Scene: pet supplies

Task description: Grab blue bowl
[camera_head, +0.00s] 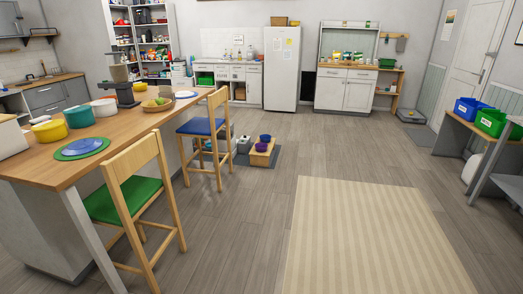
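A small dark blue bowl (265,138) sits at the back of a low wooden stand (270,158) on the floor, beyond the chair with the blue seat. A purple bowl (261,147) is just in front of it on the same stand. A larger teal bowl (80,117) stands on the wooden counter at the left, between a yellow bowl (50,131) and a white bowl with a reddish inside (104,107). Neither of my grippers shows in the head view.
The counter (125,122) fills the left, with a green-seated chair (135,200) and a blue-seated chair (205,127) along it. A striped rug (370,235) lies on open floor. Blue (470,110) and green (495,123) bins stand on a table at the right.

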